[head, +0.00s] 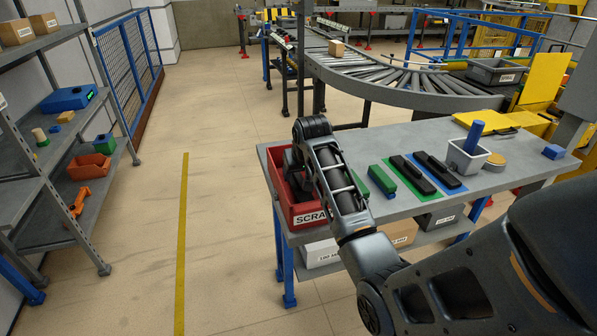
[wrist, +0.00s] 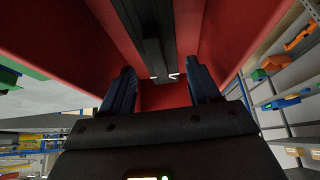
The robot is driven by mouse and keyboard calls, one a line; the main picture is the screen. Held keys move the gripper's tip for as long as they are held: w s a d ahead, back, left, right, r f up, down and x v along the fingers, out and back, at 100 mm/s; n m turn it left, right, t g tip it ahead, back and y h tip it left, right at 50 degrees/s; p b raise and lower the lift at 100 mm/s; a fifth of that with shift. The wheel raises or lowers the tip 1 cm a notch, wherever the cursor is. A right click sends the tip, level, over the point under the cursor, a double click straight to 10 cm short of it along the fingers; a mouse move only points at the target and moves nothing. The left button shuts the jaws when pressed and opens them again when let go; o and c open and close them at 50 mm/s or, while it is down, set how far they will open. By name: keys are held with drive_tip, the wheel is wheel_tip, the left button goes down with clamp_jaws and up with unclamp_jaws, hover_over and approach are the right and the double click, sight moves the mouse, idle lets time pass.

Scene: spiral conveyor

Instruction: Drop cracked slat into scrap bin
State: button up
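The red scrap bin (head: 297,213), lettered SCRAP, is at the left end of the workbench in the head view. My gripper (wrist: 160,66) points down into it, and the bin's red walls (wrist: 232,40) fill much of the wrist view. The two fingers stand wide apart. A long black slat (wrist: 152,30), which I take for the cracked slat, lies inside the bin, with small white marks near its end. It shows between the fingers, with gaps on both sides, and neither finger grips it. In the head view my arm hides the slat and fingertips.
On the workbench (head: 400,207) are a green block (head: 382,180) and black slats on a green mat (head: 402,167) and a blue mat (head: 425,158). A grey bin (head: 466,158) stands further right. A shelf rack is at left, with open floor between.

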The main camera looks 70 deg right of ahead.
drive_tip(key=shift+o, duration=0.9)
drive_tip(key=shift+r, duration=0.25)
drive_tip(key=b+v, duration=0.1)
drive_tip(key=v, duration=1.1)
drive_tip(key=shift+r, duration=0.45)
